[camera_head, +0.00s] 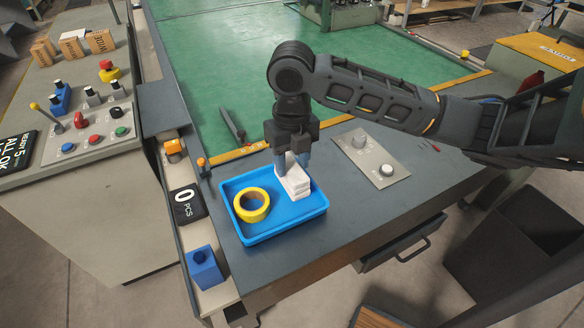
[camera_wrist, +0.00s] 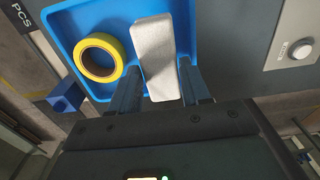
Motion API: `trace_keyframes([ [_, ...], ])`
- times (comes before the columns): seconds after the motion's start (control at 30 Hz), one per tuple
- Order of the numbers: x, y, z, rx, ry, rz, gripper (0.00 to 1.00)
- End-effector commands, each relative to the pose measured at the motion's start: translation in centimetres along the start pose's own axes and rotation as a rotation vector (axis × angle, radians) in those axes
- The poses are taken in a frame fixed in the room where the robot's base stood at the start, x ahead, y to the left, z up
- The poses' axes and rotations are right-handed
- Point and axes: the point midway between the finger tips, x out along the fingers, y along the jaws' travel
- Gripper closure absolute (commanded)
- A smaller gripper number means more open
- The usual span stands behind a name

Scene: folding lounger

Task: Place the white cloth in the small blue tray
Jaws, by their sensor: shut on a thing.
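The white cloth (camera_head: 294,184) is a folded, block-like stack at the right part of the small blue tray (camera_head: 262,237). My gripper (camera_head: 291,165) points down over the tray and is shut on the cloth, with one finger on each side. In the wrist view the cloth (camera_wrist: 156,58) stands between the two fingers (camera_wrist: 160,92), inside the outline of the tray (camera_wrist: 66,22). Whether the cloth's underside touches the tray floor I cannot tell. A yellow tape roll (camera_head: 251,205) lies in the tray's left part, just left of the cloth.
The tray stands on a dark grey bench (camera_head: 345,215). A panel with knobs (camera_head: 372,160) lies to its right. A counter reading "0 PCS" (camera_head: 187,204) and a blue block (camera_head: 204,268) are to its left. The bench's front right is clear.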

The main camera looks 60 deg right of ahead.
Motion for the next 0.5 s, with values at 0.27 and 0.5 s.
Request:
trace_keyframes([
  [0.27, 3.0, 0.0, -0.1, 0.0, 0.002, 0.0, 0.82],
  [0.5, 3.1, 0.0, 0.0, -0.001, 0.001, -0.001, 0.82],
])
